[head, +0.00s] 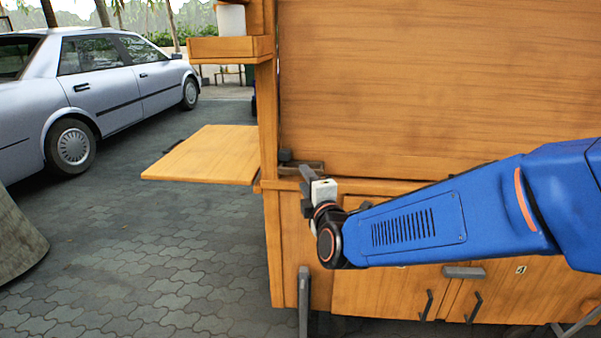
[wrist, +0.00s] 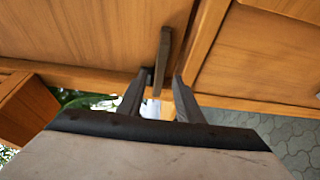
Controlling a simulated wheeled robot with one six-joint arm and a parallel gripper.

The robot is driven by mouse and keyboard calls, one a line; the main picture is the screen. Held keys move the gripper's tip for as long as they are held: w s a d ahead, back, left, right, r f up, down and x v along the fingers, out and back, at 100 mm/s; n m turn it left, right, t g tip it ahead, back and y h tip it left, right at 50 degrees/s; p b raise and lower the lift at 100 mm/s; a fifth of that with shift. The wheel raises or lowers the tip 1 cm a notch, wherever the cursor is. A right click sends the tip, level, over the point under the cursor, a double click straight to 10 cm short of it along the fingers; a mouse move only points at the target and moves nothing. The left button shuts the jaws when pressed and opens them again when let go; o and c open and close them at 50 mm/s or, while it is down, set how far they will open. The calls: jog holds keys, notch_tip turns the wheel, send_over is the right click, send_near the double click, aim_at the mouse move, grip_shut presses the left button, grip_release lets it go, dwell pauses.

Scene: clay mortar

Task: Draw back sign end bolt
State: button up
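The bolt, a dark metal fitting (head: 286,156), sits at the left end of the wooden stall's ledge in the head view. A grey-brown bar (wrist: 164,55), which looks like part of it, stands out against the wood in the wrist view. My gripper (head: 305,171) is at this fitting, and partly hides it. In the wrist view my gripper (wrist: 162,76) is open, with its two dark fingers on either side of the bar's near end. Gaps show between the bar and the fingertips. Whether the bar lies fully between the fingers in depth is unclear.
The wooden stall (head: 430,80) has a large upright panel and lower doors with dark handles (head: 426,305). A fold-out shelf (head: 205,155) juts left, below a small box shelf (head: 230,48). A silver car (head: 110,85) stands farther left. Paving is clear between.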

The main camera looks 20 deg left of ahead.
jog(key=shift+x, duration=2.75)
jog(key=shift+s, duration=0.1)
grip_shut()
